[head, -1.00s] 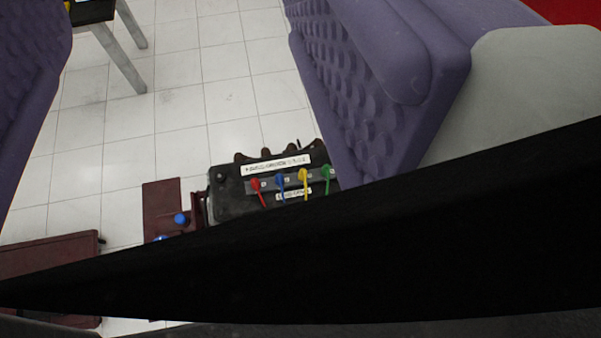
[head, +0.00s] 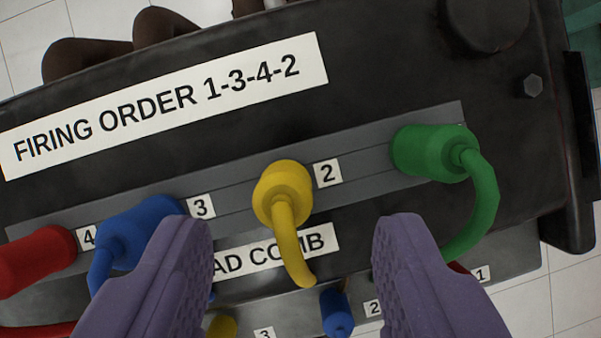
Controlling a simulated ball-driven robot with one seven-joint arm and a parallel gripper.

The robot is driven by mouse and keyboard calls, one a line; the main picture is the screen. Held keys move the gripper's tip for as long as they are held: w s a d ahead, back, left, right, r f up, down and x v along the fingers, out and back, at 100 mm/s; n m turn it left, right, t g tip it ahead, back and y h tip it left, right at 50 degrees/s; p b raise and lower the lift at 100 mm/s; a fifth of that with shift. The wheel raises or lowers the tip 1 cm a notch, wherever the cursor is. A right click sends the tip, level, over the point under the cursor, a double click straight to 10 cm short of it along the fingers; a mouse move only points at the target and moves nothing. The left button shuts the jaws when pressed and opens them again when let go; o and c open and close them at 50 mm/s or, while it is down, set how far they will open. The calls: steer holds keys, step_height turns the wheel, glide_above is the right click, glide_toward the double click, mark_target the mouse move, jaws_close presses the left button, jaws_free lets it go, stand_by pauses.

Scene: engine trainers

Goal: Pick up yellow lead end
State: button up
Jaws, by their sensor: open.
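The yellow lead end (head: 283,190) is a yellow boot in a grey comb strip (head: 360,172), between the labels 3 and 2. Its short yellow cable curves down toward the picture's bottom. My gripper (head: 295,228) has two purple ribbed fingers, open and empty. They stand below the yellow boot in the picture, one on each side of its cable, with clear gaps. A blue lead end (head: 140,228) is left of it, partly behind the left finger. A red lead end (head: 35,262) is farther left. A green lead end (head: 430,152) is to the right.
The dark engine block (head: 400,70) bears a white firing order label (head: 170,105). A partly hidden comb label (head: 285,248) lies between the fingers. Below is a lower numbered row with a blue piece (head: 337,312) and a yellow piece (head: 222,326).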

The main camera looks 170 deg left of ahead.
mark_target(281, 199)
steer(key=x, duration=0.4)
steer(key=shift+w+a+f, duration=0.1)
steer(key=shift+w+f, duration=0.15)
steer(key=shift+f, duration=0.05)
jaws_close()
steer(key=shift+r, duration=0.65)
step_height(281, 199, up, 2)
steer(key=shift+r, duration=0.1)
steer(key=s+a+r+b, duration=0.1)
steer(key=s+a, duration=0.2)
steer(key=s, duration=1.3)
steer(key=shift+r, duration=0.25)
steer(key=shift+w, duration=0.1)
